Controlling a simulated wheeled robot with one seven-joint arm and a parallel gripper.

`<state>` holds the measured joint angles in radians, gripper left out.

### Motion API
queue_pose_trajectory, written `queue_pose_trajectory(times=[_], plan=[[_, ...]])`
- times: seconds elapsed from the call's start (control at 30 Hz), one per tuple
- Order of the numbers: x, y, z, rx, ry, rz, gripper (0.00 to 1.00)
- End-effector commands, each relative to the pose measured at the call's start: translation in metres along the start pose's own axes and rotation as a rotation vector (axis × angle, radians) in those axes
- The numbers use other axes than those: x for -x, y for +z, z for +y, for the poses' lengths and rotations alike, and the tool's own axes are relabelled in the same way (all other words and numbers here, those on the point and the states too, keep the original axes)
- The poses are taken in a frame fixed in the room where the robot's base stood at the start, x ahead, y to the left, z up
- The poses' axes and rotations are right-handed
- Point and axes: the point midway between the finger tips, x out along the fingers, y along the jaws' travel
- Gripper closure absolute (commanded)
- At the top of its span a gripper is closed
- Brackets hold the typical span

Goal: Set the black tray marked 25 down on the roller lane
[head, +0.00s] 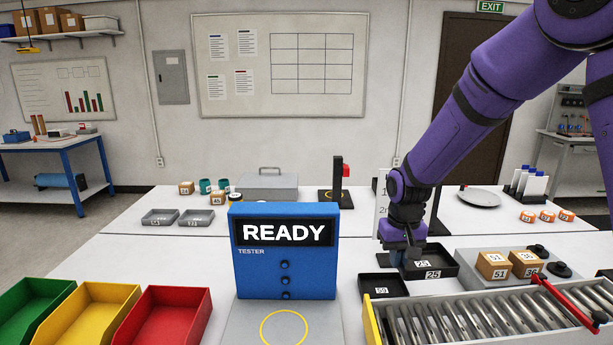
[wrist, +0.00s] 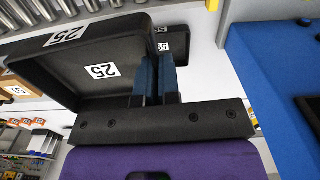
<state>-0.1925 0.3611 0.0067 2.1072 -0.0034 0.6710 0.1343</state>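The black tray marked 25 (head: 433,274) is to the right of the blue tester in the head view, behind the roller lane (head: 490,322). It fills the upper left of the wrist view (wrist: 100,88), its white 25 labels showing. My gripper (head: 402,252) is at the tray's left wall in the head view. In the wrist view its two fingers (wrist: 156,76) are close together with the tray wall between them, so it looks shut on the tray. I cannot tell whether the tray touches the table. Several rollers show in the wrist view's top left corner (wrist: 45,12).
A black tray marked 59 (head: 383,292) lies just in front, left of the lane. The blue READY tester (head: 285,270) stands left. Boxes marked 51 (head: 493,265) and 56 (head: 525,263) are behind the lane. A red bar (head: 565,300) crosses the lane's right; the visible rollers left of it are bare.

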Motion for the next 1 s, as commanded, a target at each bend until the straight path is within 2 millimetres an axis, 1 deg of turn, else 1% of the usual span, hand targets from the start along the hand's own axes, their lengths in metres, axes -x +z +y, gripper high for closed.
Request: queue_pose_trajectory(times=[0.03,0.17,0.37,0.47,0.63,0.73,0.87,1.0], plan=[[-0.003,-0.004,0.006,0.008,0.001,-0.002,1.00],[-0.008,-0.015,0.015,0.055,0.001,-0.002,1.00],[-0.020,-0.035,0.035,0.147,0.002,-0.004,1.00],[-0.027,-0.046,0.049,0.204,0.001,-0.003,1.00],[-0.043,-0.069,0.078,0.321,0.001,-0.003,1.00],[-0.051,-0.078,0.092,0.381,0.001,-0.003,1.00],[-0.057,-0.084,0.102,0.424,0.000,-0.002,1.00],[-0.058,-0.086,0.104,0.436,0.000,-0.002,1.00]])
